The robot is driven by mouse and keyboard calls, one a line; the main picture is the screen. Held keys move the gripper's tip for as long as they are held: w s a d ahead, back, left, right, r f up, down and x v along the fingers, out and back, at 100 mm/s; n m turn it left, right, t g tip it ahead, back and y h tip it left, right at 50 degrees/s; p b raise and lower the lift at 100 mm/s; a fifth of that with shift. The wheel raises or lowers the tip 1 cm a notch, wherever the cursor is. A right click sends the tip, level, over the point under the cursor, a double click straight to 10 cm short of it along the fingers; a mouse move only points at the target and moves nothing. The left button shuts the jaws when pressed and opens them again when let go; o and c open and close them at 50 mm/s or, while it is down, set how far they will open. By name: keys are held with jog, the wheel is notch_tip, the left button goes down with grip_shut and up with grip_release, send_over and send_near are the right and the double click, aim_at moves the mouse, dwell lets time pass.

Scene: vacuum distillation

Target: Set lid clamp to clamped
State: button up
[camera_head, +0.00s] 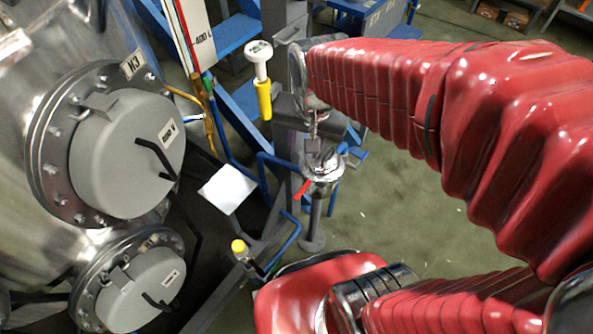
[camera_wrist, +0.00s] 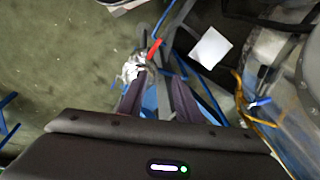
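A small steel vessel (camera_head: 323,180) stands on a thin post in the middle of the head view. A red lever (camera_head: 303,189) sticks out at its lower left; I take this as the lid clamp, but its exact position is hard to tell. In the wrist view the silver vessel (camera_wrist: 131,68) and the red lever (camera_wrist: 153,48) lie just beyond the fingertips. My gripper (camera_wrist: 158,82) has its two dark fingers apart, with nothing clearly held between them. In the head view my gripper (camera_head: 314,143) hangs close above the vessel, partly hiding its top.
Large steel tank flanges with grey covers (camera_head: 128,155) fill the left. A white plate (camera_head: 228,189), a yellow-capped fitting (camera_head: 239,247) and blue tubing (camera_head: 281,245) are near the vessel's left. A white-and-yellow upright part (camera_head: 262,80) stands above left. Green floor (camera_head: 400,220) is open at right.

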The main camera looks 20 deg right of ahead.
aim_at(300, 192)
jog(key=w+f+m+g, duration=0.2)
jog(key=w+f+m, duration=0.1)
jog(key=f, duration=0.7)
jog(key=shift+w+m+g, duration=0.2)
jog(key=shift+m+g, duration=0.1)
jog(key=shift+m, duration=0.6)
jog(key=shift+f, duration=0.2)
jog(key=shift+f, duration=6.8)
grip_shut()
jog(key=shift+w+d, duration=0.1)
jog(key=shift+d, duration=0.05)
